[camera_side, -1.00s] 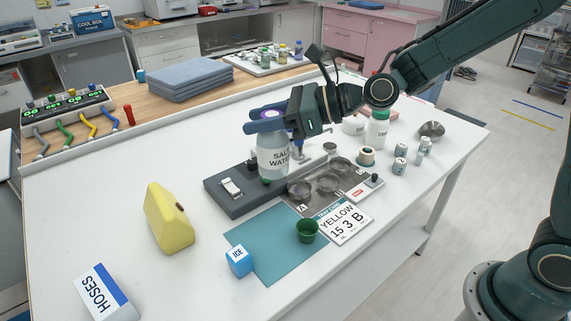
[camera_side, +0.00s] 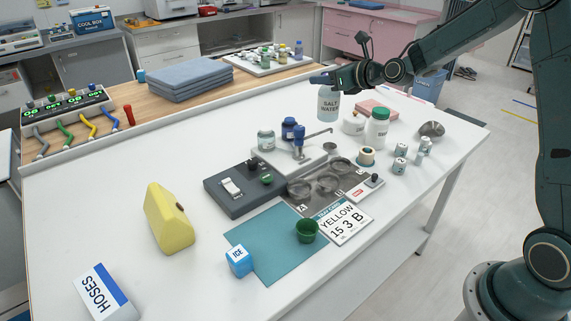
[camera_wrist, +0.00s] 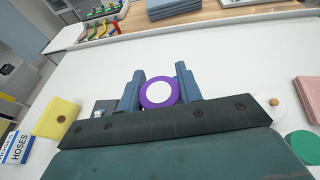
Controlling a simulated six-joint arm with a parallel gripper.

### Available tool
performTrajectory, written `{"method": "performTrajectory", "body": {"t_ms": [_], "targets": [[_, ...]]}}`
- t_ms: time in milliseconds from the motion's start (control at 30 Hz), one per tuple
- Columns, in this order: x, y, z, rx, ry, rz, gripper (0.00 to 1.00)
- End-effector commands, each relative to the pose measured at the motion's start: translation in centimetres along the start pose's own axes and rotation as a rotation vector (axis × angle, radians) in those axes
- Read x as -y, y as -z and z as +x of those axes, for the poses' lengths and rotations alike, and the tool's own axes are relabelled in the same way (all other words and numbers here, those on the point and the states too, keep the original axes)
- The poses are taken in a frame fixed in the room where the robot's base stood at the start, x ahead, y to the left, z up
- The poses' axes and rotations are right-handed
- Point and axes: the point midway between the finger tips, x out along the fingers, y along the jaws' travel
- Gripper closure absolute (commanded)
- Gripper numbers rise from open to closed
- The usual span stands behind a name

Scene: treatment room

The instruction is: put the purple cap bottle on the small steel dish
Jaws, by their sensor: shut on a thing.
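The purple cap bottle (camera_side: 328,105) is a clear bottle labelled SALT WATER. My gripper (camera_side: 323,80) is shut on it near the top and holds it upright, apparently above the table. In the wrist view its purple cap (camera_wrist: 159,90) with a white disc sits between my two blue fingers (camera_wrist: 158,86). A grey metal dish (camera_side: 432,129) lies at the right end of the table, well right of the bottle. Several shallow round dishes (camera_side: 327,183) sit on a dark plate in front. I cannot tell which is the small steel dish.
A green-capped bottle (camera_side: 377,130) and a white jar (camera_side: 353,124) stand right of the held bottle. Small vials (camera_side: 400,166) stand near the grey dish. The left tabletop is mostly clear.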

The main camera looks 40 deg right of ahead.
Motion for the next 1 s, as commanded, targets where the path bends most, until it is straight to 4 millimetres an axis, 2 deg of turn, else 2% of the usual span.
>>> {"method": "performTrajectory", "body": {"t_ms": [33, 100, 400, 600, 833, 1000], "targets": [[2.2, 0.2, 0.0, 0.001, 0.040, 0.013, 1.00], [4.9, 0.5, -0.1, 0.002, 0.088, 0.028, 1.00], [15.6, 2.3, -1.8, 0.005, 0.283, 0.092, 1.00], [21.7, 3.5, -3.6, 0.010, 0.396, 0.127, 1.00], [27.8, 5.1, -6.2, 0.016, 0.514, 0.165, 1.00], [32.2, 7.1, -8.1, 0.014, 0.604, 0.195, 1.00]]}}
